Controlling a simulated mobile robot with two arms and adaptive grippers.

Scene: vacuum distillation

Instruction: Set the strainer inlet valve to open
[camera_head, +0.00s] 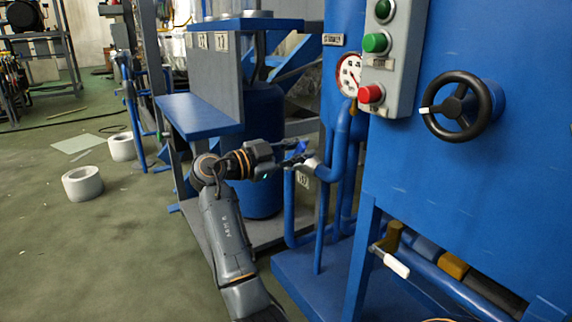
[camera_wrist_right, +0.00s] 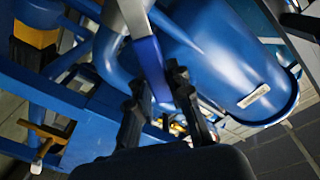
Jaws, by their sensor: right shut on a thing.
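A valve with a flat blue lever (camera_head: 300,147) sits on a grey-white fitting (camera_head: 311,162) at the elbow of a blue pipe (camera_head: 337,160). My right gripper (camera_head: 288,163) reaches it from the left and is shut on the blue lever. In the right wrist view the lever (camera_wrist_right: 150,62) runs down between the two dark fingers (camera_wrist_right: 158,105), its lower end partly hidden by them. I cannot read a name on this valve. My left gripper is not in view.
A brass valve with a white-tipped handle (camera_head: 396,264) sits lower right. A black handwheel (camera_head: 457,107), a push-button box (camera_head: 390,55) and a gauge (camera_head: 349,74) are on the right. A blue tank (camera_head: 262,150) stands behind my arm. Open floor (camera_head: 90,240) lies left.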

